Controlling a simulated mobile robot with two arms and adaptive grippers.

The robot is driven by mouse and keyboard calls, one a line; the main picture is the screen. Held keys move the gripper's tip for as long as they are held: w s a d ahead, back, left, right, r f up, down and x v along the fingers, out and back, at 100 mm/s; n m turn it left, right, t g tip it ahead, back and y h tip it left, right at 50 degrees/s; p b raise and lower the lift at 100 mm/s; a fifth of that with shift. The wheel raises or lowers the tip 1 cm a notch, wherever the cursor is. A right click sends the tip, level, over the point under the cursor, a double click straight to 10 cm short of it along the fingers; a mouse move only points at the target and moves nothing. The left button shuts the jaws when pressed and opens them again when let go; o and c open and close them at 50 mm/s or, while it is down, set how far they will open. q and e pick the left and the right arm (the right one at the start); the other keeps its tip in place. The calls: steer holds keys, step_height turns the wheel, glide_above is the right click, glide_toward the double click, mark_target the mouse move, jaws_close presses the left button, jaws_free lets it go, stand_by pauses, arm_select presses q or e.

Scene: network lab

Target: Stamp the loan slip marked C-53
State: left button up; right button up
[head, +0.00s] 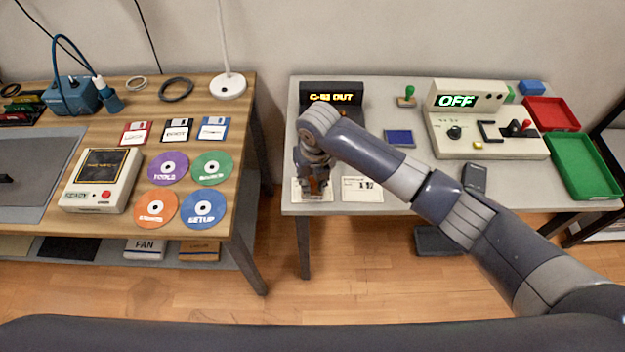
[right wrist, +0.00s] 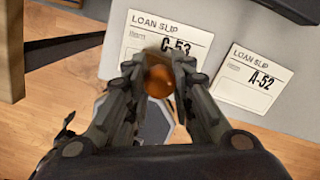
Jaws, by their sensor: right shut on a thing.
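The loan slip marked C-53 (right wrist: 140,39) lies on the grey table near its front left edge; in the head view my right gripper (head: 316,180) covers most of it. My right gripper, also in the right wrist view (right wrist: 158,80), is shut on a stamp with an orange-brown handle (right wrist: 160,81), over the lower part of the C-53 slip. The stamp's bottom is hidden, so I cannot tell whether it touches the paper. A loan slip marked A-52 (right wrist: 250,82) lies to the right, also in the head view (head: 362,189). My left gripper is not in view.
A blue ink pad (head: 399,137) and a green-handled stamp (head: 407,97) are behind the slips. A dark display (head: 345,97) reads OUT. A white console (head: 484,140) reads OFF. Red (head: 550,113) and green (head: 584,167) trays stand at right. A gap separates the wooden table (head: 225,185).

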stand_by(0.3)
step_height(320, 180, up, 7)
steer(key=p, duration=0.7)
stand_by(0.8)
